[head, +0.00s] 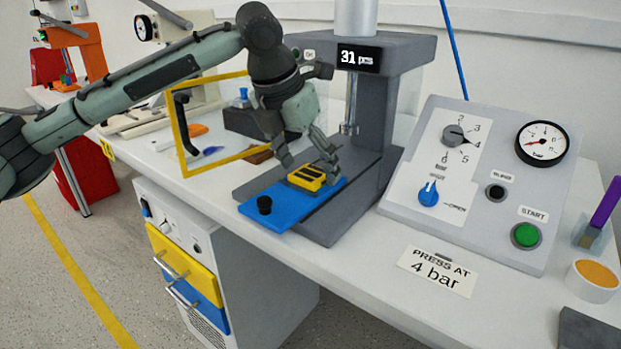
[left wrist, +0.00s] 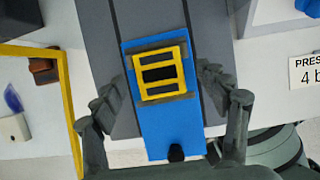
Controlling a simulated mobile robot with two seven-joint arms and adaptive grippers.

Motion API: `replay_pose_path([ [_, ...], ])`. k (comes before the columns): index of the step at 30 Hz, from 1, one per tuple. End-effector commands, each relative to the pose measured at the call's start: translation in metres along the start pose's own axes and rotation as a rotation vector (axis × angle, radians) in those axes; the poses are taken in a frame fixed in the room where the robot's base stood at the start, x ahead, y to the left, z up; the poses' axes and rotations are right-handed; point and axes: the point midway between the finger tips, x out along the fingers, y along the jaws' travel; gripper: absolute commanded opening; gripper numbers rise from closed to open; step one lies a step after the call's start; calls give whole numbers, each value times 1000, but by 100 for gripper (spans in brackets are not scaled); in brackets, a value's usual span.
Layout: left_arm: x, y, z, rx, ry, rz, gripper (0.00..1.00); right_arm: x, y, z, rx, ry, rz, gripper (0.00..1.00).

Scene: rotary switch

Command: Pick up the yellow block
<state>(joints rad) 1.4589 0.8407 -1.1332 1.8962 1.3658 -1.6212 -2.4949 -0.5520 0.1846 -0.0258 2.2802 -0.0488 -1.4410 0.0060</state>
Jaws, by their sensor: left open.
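The yellow block (head: 307,177) has dark slots and sits on the blue slide plate (head: 284,210) of the press. In the left wrist view the yellow block (left wrist: 160,73) lies between two grey strips on the blue plate (left wrist: 169,128). My left gripper (head: 308,168) is open just above the block, one finger on each side. In the left wrist view its fingers (left wrist: 163,88) stand wide apart, to the left and right of the block, with visible gaps. My right gripper is not in view.
The press column (head: 368,125) rises right behind the block. A yellow frame (head: 179,130) stands left of the gripper. The control panel (head: 474,205) with dial, gauge and green button is to the right. A black knob (head: 264,204) stands on the plate's front end.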

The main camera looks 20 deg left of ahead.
Motion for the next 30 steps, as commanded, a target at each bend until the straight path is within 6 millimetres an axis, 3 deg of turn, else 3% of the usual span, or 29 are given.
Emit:
replay_pose_path([
  [8, 5, 0, 0, 0, -1, 1, 74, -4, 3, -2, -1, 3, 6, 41],
  [21, 4, 0, 0, 0, -1, 0, 22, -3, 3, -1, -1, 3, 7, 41],
  [30, 3, 0, 1, 0, -2, 0, 20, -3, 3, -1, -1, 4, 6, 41],
])
